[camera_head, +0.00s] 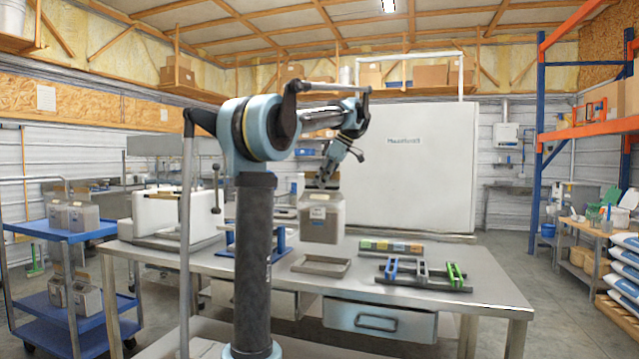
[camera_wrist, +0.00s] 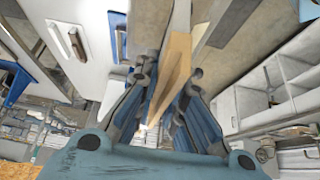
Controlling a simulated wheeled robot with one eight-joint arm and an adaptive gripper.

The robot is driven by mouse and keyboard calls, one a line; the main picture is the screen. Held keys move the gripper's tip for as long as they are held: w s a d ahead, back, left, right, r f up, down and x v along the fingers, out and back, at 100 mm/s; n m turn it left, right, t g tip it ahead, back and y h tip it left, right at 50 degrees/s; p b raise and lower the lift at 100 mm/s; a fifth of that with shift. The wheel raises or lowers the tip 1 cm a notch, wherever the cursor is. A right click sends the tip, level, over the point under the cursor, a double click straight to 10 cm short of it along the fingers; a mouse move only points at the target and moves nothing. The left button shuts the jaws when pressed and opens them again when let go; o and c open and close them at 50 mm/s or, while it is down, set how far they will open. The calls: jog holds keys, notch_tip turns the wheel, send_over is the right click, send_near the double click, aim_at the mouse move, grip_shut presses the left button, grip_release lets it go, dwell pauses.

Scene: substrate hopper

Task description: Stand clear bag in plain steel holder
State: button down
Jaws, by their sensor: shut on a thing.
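My gripper (camera_head: 322,187) is shut on the top of the clear bag (camera_head: 321,222), which has greyish-brown contents and a small label. The bag hangs roughly upright above the steel table. The plain steel holder (camera_head: 321,267), a low open rectangular frame, lies on the table under the bag in the picture. A gap shows between the bag's bottom and the holder, and the bag does not touch it. In the wrist view, my gripper's blue fingers (camera_wrist: 170,88) close around the tan top of the bag (camera_wrist: 178,62). The bag's lower part is hard to make out there.
A blue holder (camera_head: 270,242) stands left of the steel one. A dark rack with blue and green pieces (camera_head: 424,276) and a strip of coloured blocks (camera_head: 391,247) lie to the right. A white machine (camera_head: 172,214) stands at the left. The table's front right (camera_head: 490,300) is clear.

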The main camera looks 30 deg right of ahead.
jog(key=shift+f, duration=4.6)
jog(key=shift+s, duration=0.15)
jog(key=shift+f, duration=0.5)
jog(key=c, duration=1.6)
grip_release()
